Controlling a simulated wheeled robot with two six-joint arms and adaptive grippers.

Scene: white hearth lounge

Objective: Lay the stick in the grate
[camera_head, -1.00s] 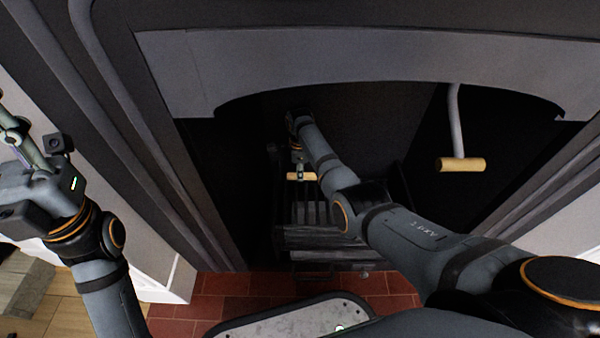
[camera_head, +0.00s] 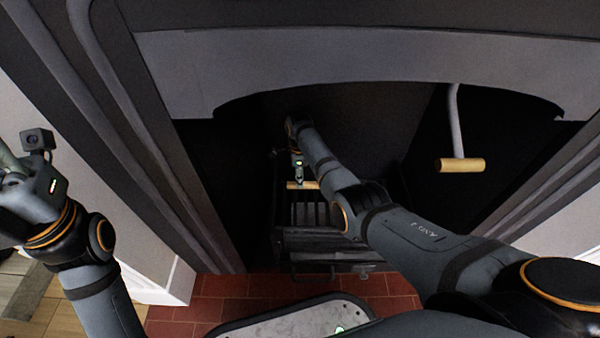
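The stick (camera_head: 309,185) is a short pale piece of wood at the back of the grate, level across the picture. The grate (camera_head: 325,238) is a dark barred metal basket inside the fireplace. My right gripper (camera_head: 299,179) reaches down from above, with its fingertips shut on the stick near its middle. The stick is at about the height of the grate's back rim; whether it touches the bars is too dark to tell. My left gripper (camera_head: 8,165) is at the left edge, outside the fireplace, and its fingers are mostly cut off.
A grey rod with a wooden handle (camera_head: 461,165) hangs at the right of the fireplace opening. The grey arched hood (camera_head: 350,60) spans above my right arm. Red tiles (camera_head: 220,310) lie in front of the grate. Dark side frames bound the opening.

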